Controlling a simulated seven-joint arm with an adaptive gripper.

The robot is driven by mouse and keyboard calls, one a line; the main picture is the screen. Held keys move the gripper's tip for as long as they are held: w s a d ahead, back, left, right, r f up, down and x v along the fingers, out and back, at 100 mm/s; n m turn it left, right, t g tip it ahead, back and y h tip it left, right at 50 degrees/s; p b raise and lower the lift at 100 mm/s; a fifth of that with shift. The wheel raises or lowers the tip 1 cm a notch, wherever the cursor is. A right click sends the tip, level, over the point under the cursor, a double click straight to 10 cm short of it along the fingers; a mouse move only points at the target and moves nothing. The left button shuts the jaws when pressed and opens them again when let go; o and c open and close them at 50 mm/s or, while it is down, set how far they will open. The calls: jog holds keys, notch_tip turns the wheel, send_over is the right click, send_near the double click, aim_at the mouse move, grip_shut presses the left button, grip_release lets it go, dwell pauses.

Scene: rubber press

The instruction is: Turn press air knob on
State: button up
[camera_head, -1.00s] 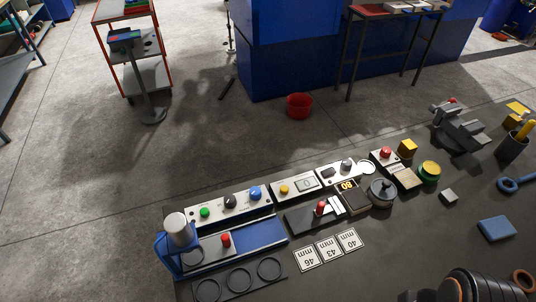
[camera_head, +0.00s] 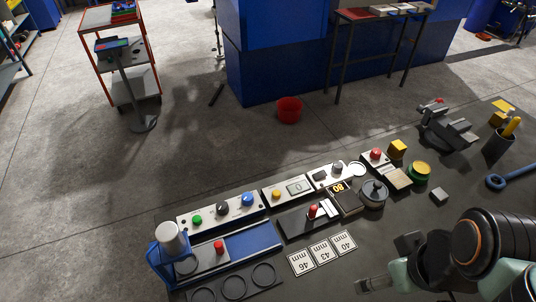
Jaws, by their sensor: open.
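The blue press (camera_head: 160,258) with a pale grey cylinder on top stands at the lower left of the bench. Behind it is a light control panel (camera_head: 180,222) with a green button (camera_head: 197,220), a black knob (camera_head: 222,208) and a blue knob (camera_head: 247,199). No label shows which of these is the air knob, and I cannot tell its setting. My gripper (camera_head: 386,264) is at the lower right, open and empty, with its fingers pointing left. It is well to the right of the panel and touches nothing that I can see.
White number cards (camera_head: 321,251) lie in front. Ringed holders (camera_head: 233,287) lie before the press. A vise (camera_head: 445,125) stands at the back right.

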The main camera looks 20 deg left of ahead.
jog(key=w+a+r+n+t, duration=0.1)
jog(key=w+a+r+n, duration=0.25)
jog(key=w, duration=0.55)
jog(key=w+a+n+y, duration=0.2)
jog(key=w+a+n, duration=0.4)
jog(key=w+a, duration=0.45)
jog(key=n+g+y, duration=0.2)
jog(key=n+g, duration=0.1)
jog(key=n, duration=0.1)
send_over(247, 196)
jog(key=w+d, duration=0.5)
jog(key=d, duration=0.1)
notch_tip(247, 196, down, 15)
jog(key=s+a+f, duration=0.1)
jog(key=f, duration=0.3)
jog(key=s+a+f+g, duration=0.1)
jog(key=s+a+f, duration=0.1)
jog(key=f, duration=0.3)
jog(key=s+a+f+g, duration=0.1)
jog(key=a+f, duration=0.1)
jog(key=f, duration=0.3)
jog(key=shift+s+a+f, duration=0.15)
jog(key=shift+s+a, duration=0.05)
jog(key=shift+s, duration=0.15)
jog(key=shift+a+f, duration=0.2)
jog(key=shift+f, duration=0.25)
grip_shut()
